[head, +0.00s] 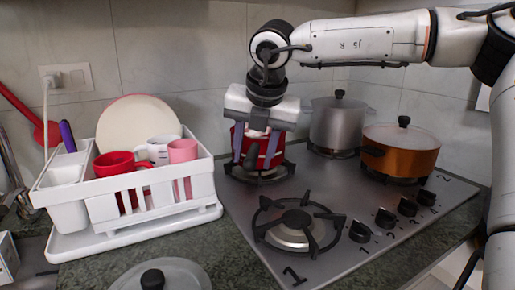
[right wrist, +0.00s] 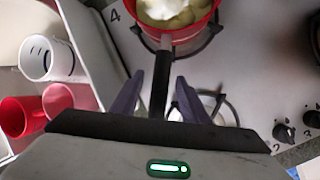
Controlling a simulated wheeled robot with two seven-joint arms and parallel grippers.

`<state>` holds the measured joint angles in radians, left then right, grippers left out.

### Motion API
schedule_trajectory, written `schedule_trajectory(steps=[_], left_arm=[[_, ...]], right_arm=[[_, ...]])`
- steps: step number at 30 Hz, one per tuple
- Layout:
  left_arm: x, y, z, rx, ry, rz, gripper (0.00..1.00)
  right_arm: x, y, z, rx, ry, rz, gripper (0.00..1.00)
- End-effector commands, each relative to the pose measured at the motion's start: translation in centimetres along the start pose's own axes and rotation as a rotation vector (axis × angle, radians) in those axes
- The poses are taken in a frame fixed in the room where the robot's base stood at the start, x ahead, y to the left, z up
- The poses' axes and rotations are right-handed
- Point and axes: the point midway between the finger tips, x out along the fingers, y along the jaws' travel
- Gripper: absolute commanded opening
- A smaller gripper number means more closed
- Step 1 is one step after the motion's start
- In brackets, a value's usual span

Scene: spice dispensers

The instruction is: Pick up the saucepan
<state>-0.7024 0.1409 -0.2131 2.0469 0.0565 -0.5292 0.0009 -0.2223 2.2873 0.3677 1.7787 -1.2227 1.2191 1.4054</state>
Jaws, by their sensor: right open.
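The red saucepan (head: 262,147) stands on the back-left burner of the stove, partly hidden by my right gripper. In the right wrist view the saucepan (right wrist: 174,31) is at the top, with pale round pieces and something white inside. Its dark handle (right wrist: 160,90) points down the picture, between the fingers. My right gripper (head: 253,164) is open and points down, with one finger on each side of the handle; it also shows in the right wrist view (right wrist: 160,78). Gaps are visible between handle and fingers. My left gripper is not in view.
A grey pot (head: 338,124) and an orange pan (head: 402,150) stand to the right on the stove. The front-left burner (head: 295,232) is empty. A white dish rack (head: 205,182) with cups and a plate stands at left. A lid (head: 160,274) lies in front.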

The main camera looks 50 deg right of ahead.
Motion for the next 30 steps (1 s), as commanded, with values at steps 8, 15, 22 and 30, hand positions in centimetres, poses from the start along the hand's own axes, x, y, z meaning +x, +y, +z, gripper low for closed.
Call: schedule_trajectory(steps=[8, 15, 22, 30], left_arm=[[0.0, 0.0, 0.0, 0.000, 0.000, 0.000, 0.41], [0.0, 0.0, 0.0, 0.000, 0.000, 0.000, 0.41], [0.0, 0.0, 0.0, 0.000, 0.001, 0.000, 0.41], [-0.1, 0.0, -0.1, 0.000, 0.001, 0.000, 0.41]], right_arm=[[0.0, 0.0, 0.0, 0.001, 0.001, 0.000, 0.07], [-0.3, 0.2, 0.2, -0.001, -0.007, 0.005, 0.00], [-0.3, 0.2, 0.2, 0.000, -0.007, 0.005, 0.00], [-1.0, 0.3, 0.6, 0.001, -0.008, 0.005, 0.00]])
